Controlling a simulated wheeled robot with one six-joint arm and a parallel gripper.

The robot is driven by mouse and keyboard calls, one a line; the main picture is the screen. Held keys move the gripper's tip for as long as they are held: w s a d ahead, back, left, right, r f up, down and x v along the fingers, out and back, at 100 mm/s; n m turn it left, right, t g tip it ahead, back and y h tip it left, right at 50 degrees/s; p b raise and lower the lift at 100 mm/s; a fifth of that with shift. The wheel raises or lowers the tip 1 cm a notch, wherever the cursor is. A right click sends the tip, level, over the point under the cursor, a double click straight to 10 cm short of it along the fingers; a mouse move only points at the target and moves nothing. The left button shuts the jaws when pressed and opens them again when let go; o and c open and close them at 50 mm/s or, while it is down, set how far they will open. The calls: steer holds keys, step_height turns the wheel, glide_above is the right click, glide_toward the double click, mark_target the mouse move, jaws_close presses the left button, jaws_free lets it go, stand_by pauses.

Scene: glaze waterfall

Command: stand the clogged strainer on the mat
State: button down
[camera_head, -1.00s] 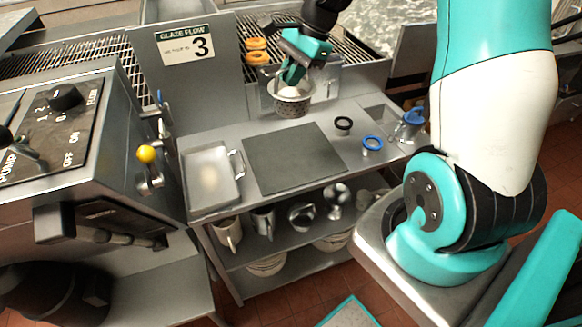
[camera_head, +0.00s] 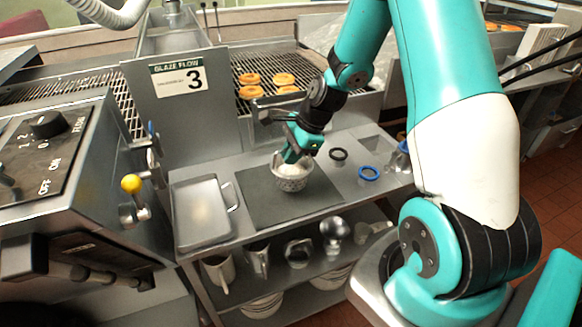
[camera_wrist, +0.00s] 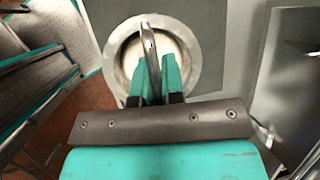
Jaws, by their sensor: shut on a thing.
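The strainer (camera_head: 291,182) is a perforated metal basket with pale matter inside. It is upright at the dark grey mat (camera_head: 262,208), over its upper right part; whether it touches the mat or hangs just above is hard to tell. My gripper (camera_head: 289,158) is above the strainer, shut on its upright metal handle. In the wrist view the strainer's round rim (camera_wrist: 115,72) shows with whitish glaze in it. The handle (camera_wrist: 149,42) stands between the fingers of my gripper (camera_wrist: 157,75). The mat (camera_wrist: 208,60) lies below and around it.
Behind are a sign panel (camera_head: 181,85) and a conveyor with donuts (camera_head: 285,78).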

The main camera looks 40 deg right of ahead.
mark_target(291, 167)
steer(key=shift+f, duration=2)
steer(key=shift+f, duration=0.1)
steer(key=c, duration=1.2)
jaws_free()
steer(key=shift+c, duration=0.2)
